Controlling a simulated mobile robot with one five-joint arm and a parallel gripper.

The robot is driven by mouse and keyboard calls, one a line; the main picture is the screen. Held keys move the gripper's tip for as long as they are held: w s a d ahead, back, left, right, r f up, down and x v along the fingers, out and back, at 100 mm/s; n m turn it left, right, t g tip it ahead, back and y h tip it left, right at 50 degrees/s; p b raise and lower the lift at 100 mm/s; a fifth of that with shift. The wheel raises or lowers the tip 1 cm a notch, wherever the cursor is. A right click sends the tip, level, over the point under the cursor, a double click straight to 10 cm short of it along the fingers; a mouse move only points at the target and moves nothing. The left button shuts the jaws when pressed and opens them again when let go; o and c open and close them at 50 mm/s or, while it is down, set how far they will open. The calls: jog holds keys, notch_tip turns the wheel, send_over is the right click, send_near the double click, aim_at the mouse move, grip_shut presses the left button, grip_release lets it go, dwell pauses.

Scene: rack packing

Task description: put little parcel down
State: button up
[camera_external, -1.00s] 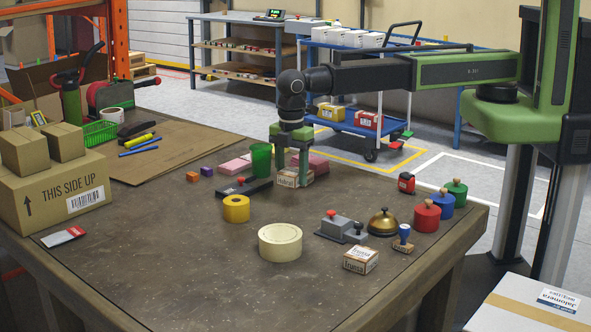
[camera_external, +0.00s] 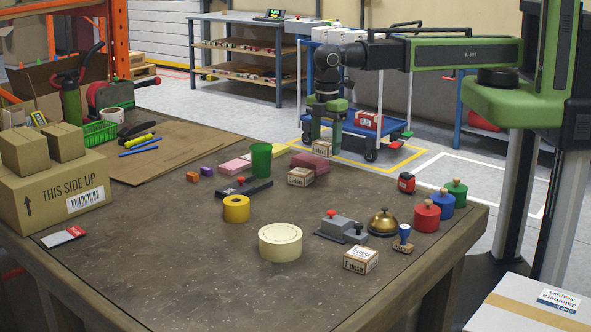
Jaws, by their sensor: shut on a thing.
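A little brown parcel (camera_external: 322,148) with dark print is between the fingers of my gripper (camera_external: 326,143), which is shut on it. It shows against the floor past the table's far edge, apart from the tabletop as far as I can tell. A third small parcel (camera_external: 360,260) sits near the table's front right.
A green cup (camera_external: 261,160) and a black stapler-like tool (camera_external: 246,188) stand left of the second parcel. A blue cart (camera_external: 345,125) stands behind.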

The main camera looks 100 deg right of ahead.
jog(key=s, duration=0.7)
jog(key=b, duration=0.7)
send_over(355, 208)
jog(key=f, duration=0.7)
jog(key=shift+a, duration=0.2)
notch_tip(355, 208, down, 4)
jog(key=b, duration=0.4)
jog(key=shift+f, duration=0.15)
jog(key=o, duration=1.4)
notch_tip(355, 208, up, 13)
jog(key=p, duration=1.2)
jog(key=shift+f, duration=0.2)
jog(key=shift+f, duration=0.1)
